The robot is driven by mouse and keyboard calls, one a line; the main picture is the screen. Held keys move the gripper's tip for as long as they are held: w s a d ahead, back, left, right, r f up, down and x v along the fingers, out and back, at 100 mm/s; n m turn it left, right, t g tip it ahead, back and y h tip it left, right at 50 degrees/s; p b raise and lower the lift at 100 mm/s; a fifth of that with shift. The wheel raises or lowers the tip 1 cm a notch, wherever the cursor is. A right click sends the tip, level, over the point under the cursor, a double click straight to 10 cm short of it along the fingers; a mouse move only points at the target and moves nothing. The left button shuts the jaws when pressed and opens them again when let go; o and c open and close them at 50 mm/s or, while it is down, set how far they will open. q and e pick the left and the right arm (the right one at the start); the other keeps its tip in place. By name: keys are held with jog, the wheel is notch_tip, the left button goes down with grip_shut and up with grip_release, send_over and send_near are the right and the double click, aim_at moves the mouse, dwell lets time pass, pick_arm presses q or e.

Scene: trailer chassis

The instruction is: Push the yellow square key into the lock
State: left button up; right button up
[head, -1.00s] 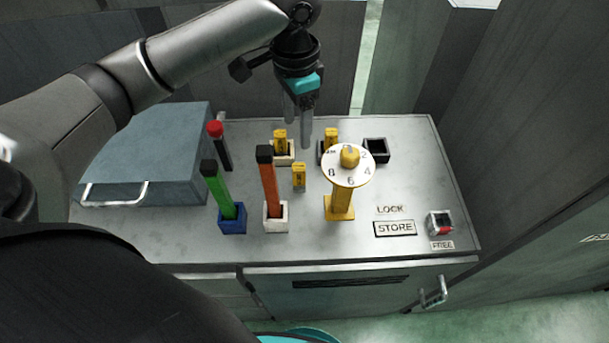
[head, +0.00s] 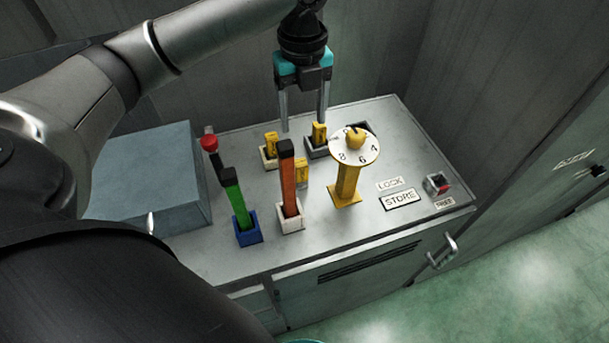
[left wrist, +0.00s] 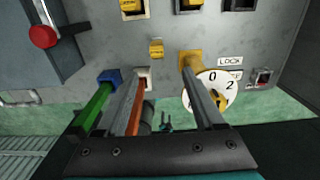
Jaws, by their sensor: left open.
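Several small yellow blocks show, and I cannot tell which is the square key. One (head: 271,139) stands in a white socket (head: 269,160), and another (head: 319,132) in a grey socket (head: 317,151). A third (head: 302,172) stands behind the orange lever, partly hidden by it; it shows clear in the left wrist view (left wrist: 157,48). The LOCK label (head: 389,184) lies on the panel above the STORE label. I cannot tell which fitting is the lock. My left gripper (head: 304,122) is open and empty, fingers pointing down above the back sockets. My right gripper is not in view.
A yellow post with a white numbered dial (head: 354,147) stands right of the orange lever (head: 288,180). A green lever (head: 236,203), a red-topped stick (head: 209,141) and a blue-grey box (head: 150,180) are left. A red switch (head: 438,184) is at right.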

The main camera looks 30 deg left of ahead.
aim_at(301, 162)
pick_arm(q)
notch_tip(301, 162, down, 10)
jog(key=shift+f+b, duration=0.1)
jog(key=shift+b, duration=0.7)
jog(key=f, duration=0.3)
jog(key=f+b, duration=0.1)
jog(key=f, duration=0.1)
jog(key=shift+s+a, duration=0.15)
jog(key=shift+s, duration=0.15)
grip_shut()
